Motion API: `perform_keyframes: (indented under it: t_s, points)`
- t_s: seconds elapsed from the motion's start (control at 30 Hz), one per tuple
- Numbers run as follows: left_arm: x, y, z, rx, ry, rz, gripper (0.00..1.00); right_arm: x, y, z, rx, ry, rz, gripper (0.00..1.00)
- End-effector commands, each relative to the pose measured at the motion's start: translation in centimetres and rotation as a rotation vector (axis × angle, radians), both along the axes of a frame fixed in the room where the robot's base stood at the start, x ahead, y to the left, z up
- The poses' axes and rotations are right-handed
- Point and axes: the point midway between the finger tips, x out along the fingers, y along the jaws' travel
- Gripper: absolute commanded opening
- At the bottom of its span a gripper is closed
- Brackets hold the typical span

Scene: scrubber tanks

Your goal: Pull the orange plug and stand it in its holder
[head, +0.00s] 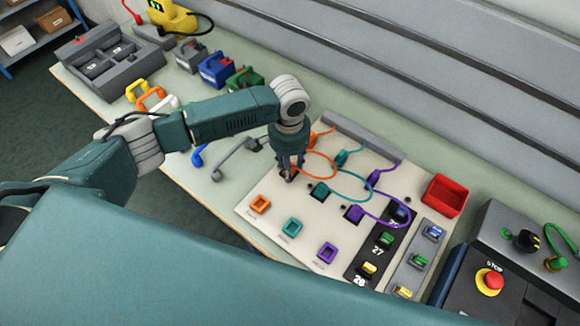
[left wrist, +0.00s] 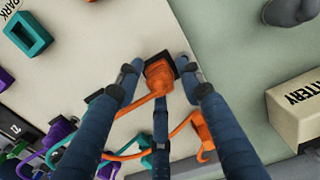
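The orange plug (left wrist: 158,76) sits at a dark socket on the pale panel, with its orange cord trailing from it. In the head view it is mostly hidden by my left gripper (head: 288,172), which points down over it. In the left wrist view the fingers of my left gripper (left wrist: 160,75) are spread around the plug, with small gaps visible at its sides. The orange holder (head: 260,204), a small square frame, is empty on the panel, left of and nearer than the gripper. My right gripper is not in view.
Teal (head: 319,192) and purple (head: 354,213) plugs with looped cords sit close to the right. Empty teal (head: 291,227) and purple (head: 327,252) holders line the panel's near side. A red bin (head: 445,196) and a stop button (head: 490,281) are farther right.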

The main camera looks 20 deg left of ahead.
Motion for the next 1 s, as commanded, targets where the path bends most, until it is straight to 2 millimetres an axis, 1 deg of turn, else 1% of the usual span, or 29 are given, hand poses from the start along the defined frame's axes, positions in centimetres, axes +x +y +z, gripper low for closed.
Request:
perform_keyframes:
  t_s: [0.03, 0.1, 0.17, 0.23, 0.27, 0.3, 0.37, 0.4, 0.6, 0.77, 0.87, 1.0]
  points:
    - [0.0, 0.0, 0.0, 0.000, 0.000, 0.000, 0.24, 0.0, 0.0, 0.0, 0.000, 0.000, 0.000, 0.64]
    - [0.0, 0.0, 0.0, 0.000, 0.000, 0.000, 0.10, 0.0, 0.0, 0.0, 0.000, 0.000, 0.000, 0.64]
    - [0.0, 0.0, 0.0, 0.000, 0.000, 0.000, 0.00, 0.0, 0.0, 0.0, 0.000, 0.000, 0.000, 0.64]
    - [0.0, 0.0, 0.0, 0.000, 0.000, 0.000, 0.00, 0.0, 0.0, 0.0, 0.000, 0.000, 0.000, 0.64]
    - [0.0, 0.0, 0.0, 0.000, 0.000, 0.000, 0.34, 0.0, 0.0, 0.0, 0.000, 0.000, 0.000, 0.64]
    - [0.0, 0.0, 0.0, 0.000, 0.000, 0.000, 0.42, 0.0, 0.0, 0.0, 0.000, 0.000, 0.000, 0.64]
    - [0.0, 0.0, 0.0, 0.000, 0.000, 0.000, 0.54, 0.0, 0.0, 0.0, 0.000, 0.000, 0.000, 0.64]
    - [0.0, 0.0, 0.0, 0.000, 0.000, 0.000, 0.62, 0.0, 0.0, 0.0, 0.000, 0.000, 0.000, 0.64]
    - [0.0, 0.0, 0.0, 0.000, 0.000, 0.000, 0.62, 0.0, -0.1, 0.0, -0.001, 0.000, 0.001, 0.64]
    - [0.1, 0.0, 0.4, 0.000, -0.001, 0.000, 0.62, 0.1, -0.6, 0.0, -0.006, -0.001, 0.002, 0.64]
    - [0.1, 0.0, 1.5, -0.002, -0.002, -0.001, 0.62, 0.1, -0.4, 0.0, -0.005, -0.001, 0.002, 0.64]
    - [0.1, 0.0, 4.3, -0.002, -0.005, -0.001, 0.62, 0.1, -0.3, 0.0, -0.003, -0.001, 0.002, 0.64]
